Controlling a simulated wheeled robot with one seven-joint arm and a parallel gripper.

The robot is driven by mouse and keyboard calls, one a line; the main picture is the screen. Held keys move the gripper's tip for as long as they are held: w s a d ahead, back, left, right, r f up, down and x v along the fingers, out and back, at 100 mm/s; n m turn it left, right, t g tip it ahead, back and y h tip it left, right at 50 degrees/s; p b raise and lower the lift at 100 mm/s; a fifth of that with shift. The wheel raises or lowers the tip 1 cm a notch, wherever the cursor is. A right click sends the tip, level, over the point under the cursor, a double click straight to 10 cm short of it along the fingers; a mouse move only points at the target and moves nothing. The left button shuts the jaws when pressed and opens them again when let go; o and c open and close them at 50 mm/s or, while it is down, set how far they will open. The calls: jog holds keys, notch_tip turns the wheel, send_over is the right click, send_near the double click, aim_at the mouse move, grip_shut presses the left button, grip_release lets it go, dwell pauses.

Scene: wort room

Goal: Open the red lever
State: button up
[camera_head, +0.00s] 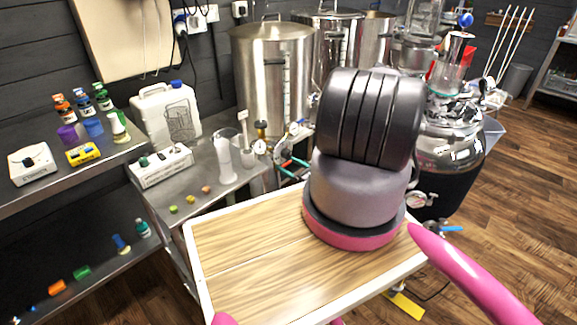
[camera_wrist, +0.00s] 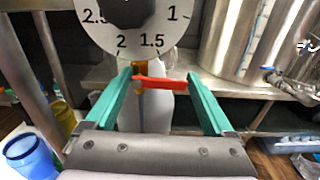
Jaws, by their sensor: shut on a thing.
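The red lever (camera_wrist: 160,83) lies crosswise in the wrist view, just below a white round dial (camera_wrist: 150,52) with a dark centre. My gripper (camera_wrist: 160,78) has teal fingers, one at each end of the lever, and is shut on it. In the head view my gripper (camera_head: 288,163) shows small beyond my arm, beside the metal bench, with teal fingers and a bit of red between them. My arm hides part of that area. The lever's pivot is small and partly hidden behind the red bar.
Steel kettles (camera_head: 275,85) stand at the back of the bench. A measuring cylinder (camera_head: 224,155) and a white device (camera_head: 161,166) stand left of my gripper. In the wrist view a steel vessel (camera_wrist: 245,45) is at right and a blue cup (camera_wrist: 27,153) at lower left.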

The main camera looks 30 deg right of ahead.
jog(key=shift+s+a+f+m, duration=0.15)
jog(key=shift+f+m, duration=0.35)
jog(key=shift+m, duration=1.8)
jog(key=shift+a+f+m, duration=0.2)
jog(key=shift+f+m, duration=0.35)
jog(key=shift+m, duration=1.75)
jog(key=shift+s+a+f+m, duration=0.15)
jog(key=shift+f+m, duration=0.35)
jog(key=shift+m, duration=1.8)
jog(key=o, duration=1.1)
